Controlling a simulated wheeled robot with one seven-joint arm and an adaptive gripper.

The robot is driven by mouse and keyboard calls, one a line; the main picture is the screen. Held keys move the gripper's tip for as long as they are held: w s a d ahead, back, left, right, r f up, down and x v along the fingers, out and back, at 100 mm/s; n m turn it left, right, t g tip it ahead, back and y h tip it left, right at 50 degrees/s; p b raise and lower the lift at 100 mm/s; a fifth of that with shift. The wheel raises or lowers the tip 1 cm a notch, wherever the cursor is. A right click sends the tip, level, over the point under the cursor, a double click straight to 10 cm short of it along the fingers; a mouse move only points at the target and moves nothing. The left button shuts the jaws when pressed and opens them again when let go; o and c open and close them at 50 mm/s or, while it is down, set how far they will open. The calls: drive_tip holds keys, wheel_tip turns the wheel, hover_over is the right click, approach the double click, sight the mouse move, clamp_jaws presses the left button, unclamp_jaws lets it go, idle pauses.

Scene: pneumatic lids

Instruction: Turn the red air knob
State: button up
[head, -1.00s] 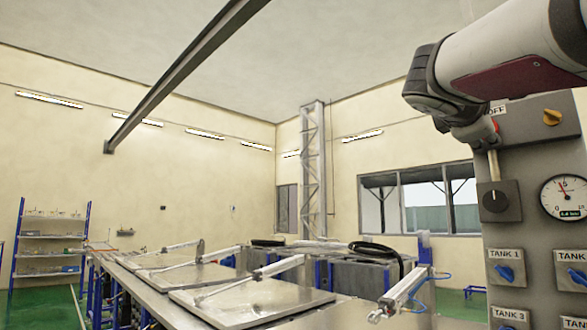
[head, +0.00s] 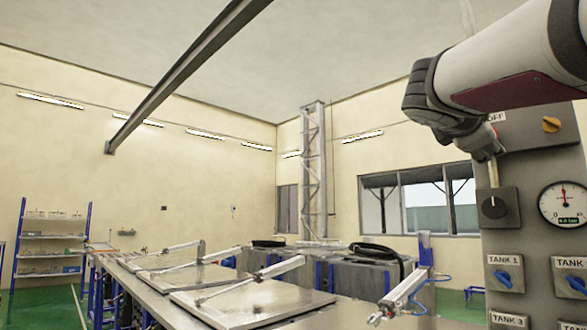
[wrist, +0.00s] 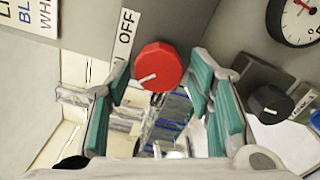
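The red air knob (wrist: 158,66) sits on the grey panel in the wrist view, near an OFF label (wrist: 126,34). A white mark shows on its face, slanting toward the lower left of the picture. My gripper (wrist: 162,74) is open, with one teal-padded finger on each side of the knob. In the head view my arm hides the red knob, and only part of my gripper (head: 484,147) shows against the panel.
The black knob also shows right of my fingers in the wrist view (wrist: 270,103). Metal lids (head: 250,303) with cylinders stand left.

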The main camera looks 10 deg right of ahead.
drive_tip(key=shift+s, duration=0.1)
drive_tip(key=v, duration=1.1)
drive_tip(key=shift+s+a, duration=0.25)
drive_tip(key=shift+a, duration=0.1)
wheel_tip(320, 180, down, 17)
drive_tip(key=s+m+g+y, duration=0.2)
drive_tip(key=m+y, duration=0.1)
drive_tip(key=y, duration=0.2)
drive_tip(key=s+a+f+m+g+y, duration=0.1)
drive_tip(key=s+a+f+m+y, duration=0.1)
drive_tip(key=f, duration=0.7)
drive_tip(key=s+a+f+m+g+y, duration=0.2)
drive_tip(key=s+a+f+m+y, duration=0.1)
drive_tip(key=s+f, duration=0.4)
drive_tip(key=s+a+f+m+g+y, duration=0.1)
drive_tip(key=s+a+f+m+y, duration=0.2)
drive_tip(key=f, duration=1)
drive_tip(key=shift+s+a+f+g+y, duration=0.25)
drive_tip(key=shift+s+a+g+y, duration=0.15)
drive_tip(key=shift+s+a+y, duration=0.5)
drive_tip(key=shift+w+a+h, duration=0.15)
drive_tip(key=shift+w+h, duration=0.05)
drive_tip(key=shift+h, duration=0.1)
